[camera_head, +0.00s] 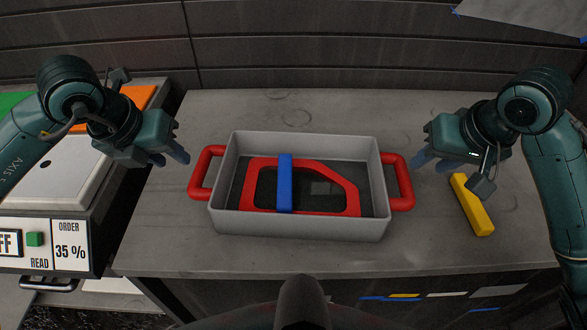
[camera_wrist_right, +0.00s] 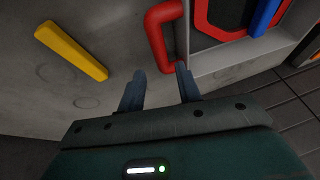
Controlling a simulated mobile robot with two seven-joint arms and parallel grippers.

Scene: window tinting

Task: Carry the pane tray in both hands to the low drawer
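The pane tray (camera_head: 300,228) is a light grey box with a red handle at each end, resting on the grey worktop. Inside lies a red-framed dark pane (camera_head: 335,190) with a blue bar (camera_head: 285,182) across it. My left gripper (camera_head: 176,157) is up and left of the left red handle (camera_head: 203,172), apart from it; its finger gap is hard to see there. My right gripper (camera_head: 430,162) is just right of the right red handle (camera_head: 403,182). In the right wrist view its fingers (camera_wrist_right: 161,85) are spread and empty, close to the red handle (camera_wrist_right: 160,45). The low drawer cannot be made out for sure.
A yellow bar (camera_head: 472,205) lies on the worktop (camera_head: 270,108) right of the tray. A console with a green button (camera_head: 35,239) and a "35 %" label stands at the left. Coloured strips (camera_head: 405,296) show below the worktop's front edge.

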